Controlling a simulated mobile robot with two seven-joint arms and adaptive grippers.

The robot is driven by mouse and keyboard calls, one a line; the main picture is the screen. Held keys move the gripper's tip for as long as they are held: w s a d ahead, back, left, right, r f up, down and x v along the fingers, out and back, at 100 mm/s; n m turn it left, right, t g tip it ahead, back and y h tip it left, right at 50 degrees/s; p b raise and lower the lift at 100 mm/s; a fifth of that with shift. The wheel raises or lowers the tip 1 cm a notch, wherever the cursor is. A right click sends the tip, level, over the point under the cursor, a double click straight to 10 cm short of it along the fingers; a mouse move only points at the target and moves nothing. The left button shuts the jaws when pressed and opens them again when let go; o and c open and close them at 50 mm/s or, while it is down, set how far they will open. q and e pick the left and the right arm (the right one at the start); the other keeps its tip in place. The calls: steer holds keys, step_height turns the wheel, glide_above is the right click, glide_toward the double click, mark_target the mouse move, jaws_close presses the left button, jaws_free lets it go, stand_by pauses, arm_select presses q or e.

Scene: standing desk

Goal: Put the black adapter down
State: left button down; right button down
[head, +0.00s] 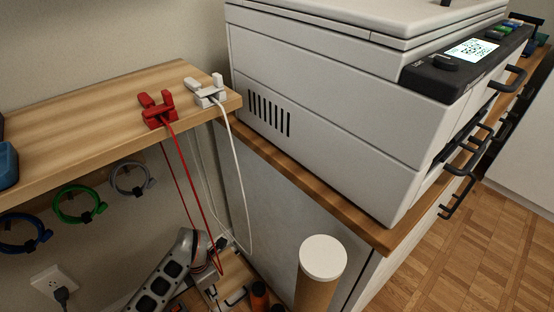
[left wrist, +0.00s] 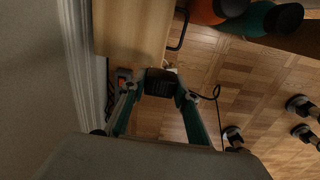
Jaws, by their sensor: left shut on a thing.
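In the left wrist view the black adapter (left wrist: 160,83) is a dark block between the teal fingertips of my left gripper (left wrist: 159,90). The gripper is shut on it, one finger on each side. The adapter appears by the end of a pale wooden board (left wrist: 133,35), with parquet floor around it. I cannot tell whether it touches anything below. A small red and grey thing (left wrist: 124,74) shows just to its left, partly hidden by the finger. I cannot make out the adapter clearly in the head view. My right gripper is in neither view.
In the head view a red clip (head: 158,110) and white clip (head: 208,92) hold cables on the wooden desk (head: 80,108). A large white printer (head: 330,105) stands right. A white-topped cylinder (head: 323,258) rises in front. Orange (left wrist: 208,10) and teal (left wrist: 262,18) objects lie at the wrist view's top.

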arm_select(q)
steer(key=shift+w+a+r, duration=0.1)
steer(key=shift+w+r, duration=0.2)
steer(key=shift+w, duration=0.4)
steer(key=shift+w+r, duration=0.1)
steer(key=shift+r, duration=0.05)
